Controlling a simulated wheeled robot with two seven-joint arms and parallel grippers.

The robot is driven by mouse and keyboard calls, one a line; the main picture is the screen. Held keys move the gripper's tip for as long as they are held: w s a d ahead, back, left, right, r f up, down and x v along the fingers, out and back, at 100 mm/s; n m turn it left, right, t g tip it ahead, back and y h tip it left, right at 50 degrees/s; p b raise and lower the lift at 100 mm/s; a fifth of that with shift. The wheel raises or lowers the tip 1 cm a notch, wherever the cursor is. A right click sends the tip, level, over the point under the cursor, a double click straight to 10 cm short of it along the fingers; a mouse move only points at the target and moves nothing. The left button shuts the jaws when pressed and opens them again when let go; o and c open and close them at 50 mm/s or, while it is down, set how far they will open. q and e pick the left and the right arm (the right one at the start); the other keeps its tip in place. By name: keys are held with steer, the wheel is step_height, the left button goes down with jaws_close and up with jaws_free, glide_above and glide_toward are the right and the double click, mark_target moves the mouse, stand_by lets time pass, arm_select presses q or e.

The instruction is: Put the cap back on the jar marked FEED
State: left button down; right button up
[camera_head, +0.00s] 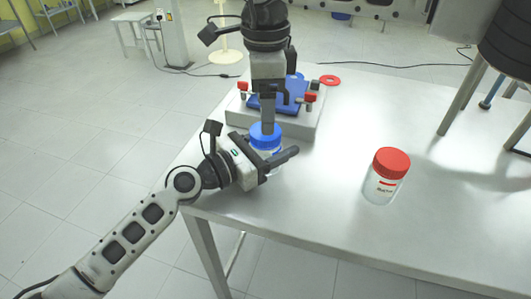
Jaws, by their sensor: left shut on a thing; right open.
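A jar (276,172) with a blue cap (259,136) stands near the table's left edge. My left gripper (275,158) is shut around the jar's body, below the cap, and hides most of it. No label shows on this jar, so I cannot tell whether it is marked FEED. The blue cap sits at the jar's mouth; whether it is seated fully is unclear. My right gripper (270,118) is open and points down from above, with a finger at the blue cap. A second clear jar (382,190) with a red cap (391,162) stands apart to the right; its label is too small to read.
A grey block (307,128) with a blue fixture (290,97) and red-topped clamps stands just behind the blue-capped jar. The table (330,225) is clear at the front and middle. A dark vessel on metal legs (458,102) stands back right.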

steer(key=shift+f, duration=2.25)
steer(key=c, duration=1)
steer(key=m, duration=0.5)
steer(key=o, duration=1.2)
steer(key=shift+c, duration=0.2)
steer(key=shift+r, duration=0.1)
step_height(320, 180, up, 12)
